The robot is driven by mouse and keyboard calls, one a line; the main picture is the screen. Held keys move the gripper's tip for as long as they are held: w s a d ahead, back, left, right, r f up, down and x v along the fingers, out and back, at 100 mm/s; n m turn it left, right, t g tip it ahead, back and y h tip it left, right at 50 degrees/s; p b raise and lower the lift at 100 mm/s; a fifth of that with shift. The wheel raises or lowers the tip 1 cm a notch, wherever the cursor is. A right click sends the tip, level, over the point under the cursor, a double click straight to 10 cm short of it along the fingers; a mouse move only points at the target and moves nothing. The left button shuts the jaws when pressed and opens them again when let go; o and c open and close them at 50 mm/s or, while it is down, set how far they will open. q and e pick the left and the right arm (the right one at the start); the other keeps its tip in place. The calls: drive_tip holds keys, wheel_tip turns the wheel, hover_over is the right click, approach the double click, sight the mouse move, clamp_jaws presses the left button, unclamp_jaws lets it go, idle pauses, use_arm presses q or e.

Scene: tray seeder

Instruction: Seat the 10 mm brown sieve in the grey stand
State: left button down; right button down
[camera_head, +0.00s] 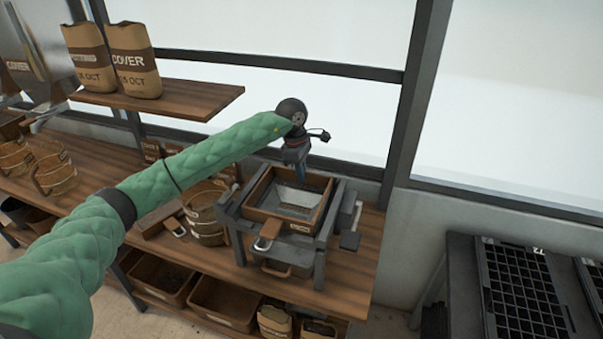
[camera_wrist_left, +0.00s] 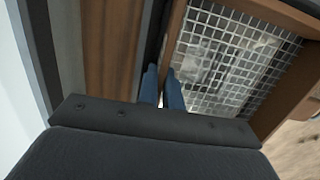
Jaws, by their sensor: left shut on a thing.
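The brown sieve (camera_head: 262,190), a square wooden frame with a wire mesh, is between the upper rails of the grey stand (camera_head: 237,246) on the bench. I cannot tell whether it rests fully on the stand. Its mesh (camera_wrist_left: 222,55) fills the upper right of the left wrist view. My left gripper (camera_head: 300,176) reaches down at the sieve's far side. Its blue fingers (camera_wrist_left: 163,90) are shut on the sieve's rim, beside the mesh. The size marking is too small to read. My right gripper is not in view.
The wooden bench (camera_head: 352,275) carries baskets (camera_head: 205,205) left of the stand. A container (camera_head: 285,268) sits low inside the stand. A shelf (camera_head: 190,98) with paper bags (camera_head: 133,58) hangs above left. Black cell trays (camera_head: 515,290) lie at the right.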

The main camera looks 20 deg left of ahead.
use_arm(q)
drive_tip(key=c, duration=1.7)
unclamp_jaws()
drive_tip(key=shift+c, duration=0.2)
drive_tip(key=shift+o, duration=1.2)
drive_tip(key=shift+s+r, duration=0.1)
drive_tip(key=shift+s, duration=0.05)
drive_tip(key=shift+w, duration=0.2)
